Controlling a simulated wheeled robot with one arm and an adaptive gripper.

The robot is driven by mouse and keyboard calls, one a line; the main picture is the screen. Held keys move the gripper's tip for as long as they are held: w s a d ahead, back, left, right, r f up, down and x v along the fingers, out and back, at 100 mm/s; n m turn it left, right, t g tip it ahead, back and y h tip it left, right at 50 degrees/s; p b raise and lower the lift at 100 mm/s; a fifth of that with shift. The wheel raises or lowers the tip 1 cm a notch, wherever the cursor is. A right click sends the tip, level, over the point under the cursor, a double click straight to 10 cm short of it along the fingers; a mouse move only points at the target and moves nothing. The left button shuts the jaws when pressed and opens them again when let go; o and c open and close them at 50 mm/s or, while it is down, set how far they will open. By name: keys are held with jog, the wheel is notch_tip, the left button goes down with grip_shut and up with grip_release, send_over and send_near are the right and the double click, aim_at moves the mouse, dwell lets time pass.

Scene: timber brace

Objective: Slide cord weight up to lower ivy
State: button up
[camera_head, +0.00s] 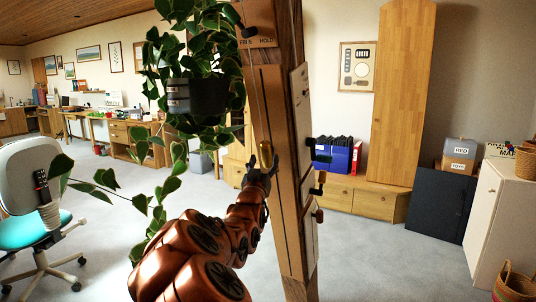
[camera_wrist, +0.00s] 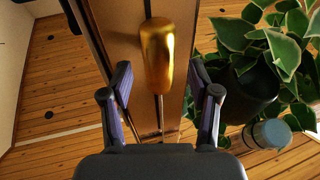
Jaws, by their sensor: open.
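The brass cord weight (camera_head: 266,153) hangs on a thin cord along the front of the timber post (camera_head: 293,240). In the wrist view the weight (camera_wrist: 157,55) is upright, golden and centred between the finger lines. My gripper (camera_head: 264,172) is open just below it in the head view. In the wrist view my gripper (camera_wrist: 161,82) has one finger on each side of the cord and lower weight, with visible gaps. The ivy (camera_head: 190,40) hangs high left of the post in a dark pot (camera_head: 208,96). The ivy (camera_wrist: 285,50) also shows at the right of the wrist view.
A plate reading FREE and HOLD (camera_head: 258,42) with a dark lever is high on the post. Handles (camera_head: 319,185) stick out from the post's right side. Trailing ivy stems hang left of my arm. An office chair (camera_head: 35,190) stands left; the floor between is clear.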

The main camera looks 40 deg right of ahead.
aim_at(265, 158)
jog(key=shift+x, duration=2)
grip_shut()
